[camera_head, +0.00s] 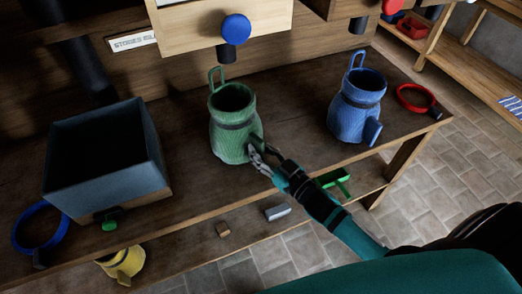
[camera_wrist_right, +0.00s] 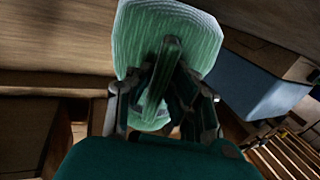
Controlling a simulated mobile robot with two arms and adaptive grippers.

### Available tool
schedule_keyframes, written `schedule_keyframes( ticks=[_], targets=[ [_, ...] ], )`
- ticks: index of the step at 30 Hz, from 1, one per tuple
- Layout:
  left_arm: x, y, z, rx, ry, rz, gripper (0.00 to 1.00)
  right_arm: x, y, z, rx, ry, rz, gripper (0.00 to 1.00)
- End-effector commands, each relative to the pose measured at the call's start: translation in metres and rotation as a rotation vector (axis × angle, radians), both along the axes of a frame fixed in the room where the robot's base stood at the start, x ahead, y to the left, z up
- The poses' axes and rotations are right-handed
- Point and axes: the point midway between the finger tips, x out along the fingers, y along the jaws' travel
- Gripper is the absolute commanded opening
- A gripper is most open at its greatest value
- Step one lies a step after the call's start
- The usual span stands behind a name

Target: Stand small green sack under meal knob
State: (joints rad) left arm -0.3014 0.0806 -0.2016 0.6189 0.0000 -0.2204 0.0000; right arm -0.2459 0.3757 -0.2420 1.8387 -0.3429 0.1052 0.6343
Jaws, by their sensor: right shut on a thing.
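The small green sack (camera_head: 228,142) is upright with an open top and a loop at its back rim. It is at the middle of the wooden bench, in the picture just below the blue knob (camera_head: 236,28) and its dark spout (camera_head: 227,53). Whether its base touches the bench is hard to tell. My right gripper (camera_head: 262,158) is shut on the sack's handle at its lower right side. The right wrist view shows the fingers around this handle, with the green sack (camera_wrist_right: 168,40) beyond. I cannot read which knob is the meal knob. My left gripper is not in view.
A blue sack (camera_head: 355,112) stands to the right, near a red ring (camera_head: 417,98). A grey-blue bin (camera_head: 105,150) stands at left, with a blue ring (camera_head: 40,228) beside it. A red knob (camera_head: 392,6) is at upper right. A yellow sack (camera_head: 122,264) is on the lower shelf.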

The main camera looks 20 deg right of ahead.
Motion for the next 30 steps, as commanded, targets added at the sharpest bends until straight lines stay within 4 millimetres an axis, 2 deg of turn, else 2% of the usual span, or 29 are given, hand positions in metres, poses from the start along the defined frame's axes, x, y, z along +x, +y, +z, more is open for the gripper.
schedule_keyframes(
  ticks=[14,15,20,21,30],
  targets=[
    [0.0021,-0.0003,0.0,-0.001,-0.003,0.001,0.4,-0.0001,-0.0001,-0.0002,0.0,-0.001,0.0,0.0],
    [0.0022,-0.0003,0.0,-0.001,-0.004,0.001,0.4,-0.0001,-0.0001,-0.0002,0.0,-0.001,0.0,0.19],
    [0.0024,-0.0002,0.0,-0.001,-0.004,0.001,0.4,-0.0001,-0.0001,-0.0003,0.0,-0.001,0.0,0.4],
    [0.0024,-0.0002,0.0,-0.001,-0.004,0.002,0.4,-0.0001,-0.0001,-0.0003,0.0,-0.001,0.0,0.43],
    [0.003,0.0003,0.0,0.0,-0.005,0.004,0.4,-0.0031,-0.0013,-0.0013,0.0,0.002,-0.001,0.43]
  ],
)
